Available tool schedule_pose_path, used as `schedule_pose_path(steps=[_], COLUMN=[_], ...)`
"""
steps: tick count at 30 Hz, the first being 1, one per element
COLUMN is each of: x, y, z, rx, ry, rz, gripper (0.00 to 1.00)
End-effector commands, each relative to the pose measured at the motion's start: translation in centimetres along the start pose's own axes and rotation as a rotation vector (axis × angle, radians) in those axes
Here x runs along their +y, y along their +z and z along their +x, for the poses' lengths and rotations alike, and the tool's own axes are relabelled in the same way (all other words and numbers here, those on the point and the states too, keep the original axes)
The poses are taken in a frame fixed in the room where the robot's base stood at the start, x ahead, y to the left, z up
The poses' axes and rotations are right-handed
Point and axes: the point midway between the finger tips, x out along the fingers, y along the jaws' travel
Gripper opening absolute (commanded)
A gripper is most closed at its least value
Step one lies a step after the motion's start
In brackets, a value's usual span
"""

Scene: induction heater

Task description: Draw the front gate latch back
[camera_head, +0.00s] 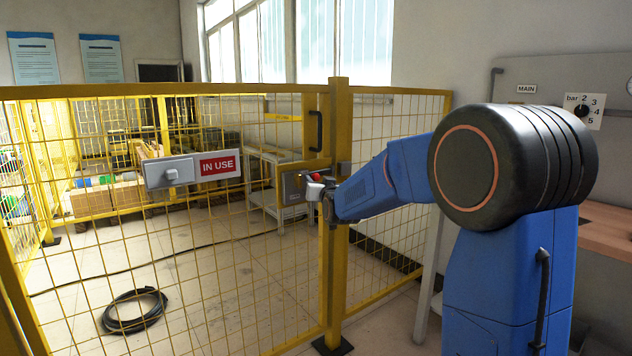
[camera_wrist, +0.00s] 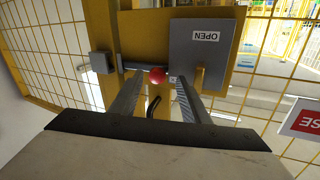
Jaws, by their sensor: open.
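The front gate latch has a red knob (camera_wrist: 157,75) on a dark bolt (camera_wrist: 132,66), mounted on a yellow plate on the gate. In the wrist view a grey plate marked OPEN (camera_wrist: 205,37), upside down, is beside the knob, and a grey block (camera_wrist: 101,62) is at the bolt's other end. My gripper (camera_wrist: 156,82) is open, with its two fingers on either side of the knob and no clear contact. In the head view the red knob (camera_head: 316,177) and latch plate (camera_head: 291,187) show at the gate post, with my gripper (camera_head: 324,190) right beside them, partly hidden by the arm.
A yellow mesh fence (camera_head: 80,210) spans the front. A grey box with an IN USE sign (camera_head: 219,165) hangs on it. A black gate handle (camera_head: 316,131) is above the latch. A coiled hose (camera_head: 135,311) lies on the floor. A wooden worktop (camera_head: 610,230) is at right.

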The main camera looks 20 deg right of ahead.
Motion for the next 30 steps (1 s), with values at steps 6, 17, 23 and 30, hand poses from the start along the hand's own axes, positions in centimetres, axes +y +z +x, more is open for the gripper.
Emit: schedule_pose_path(steps=[6,17,23,30], x=[-0.1,-0.1,-0.1,-0.1], y=[0.0,-0.1,0.0,0.1], z=[-4.1,-10.4,-13.2,-14.8], rx=[0.0,0.001,0.0,-0.001], ry=[-0.001,-0.001,-0.001,-0.001], rz=[0.0,0.0,0.0,0.0], gripper=[0.42,0.42,0.42,0.42])
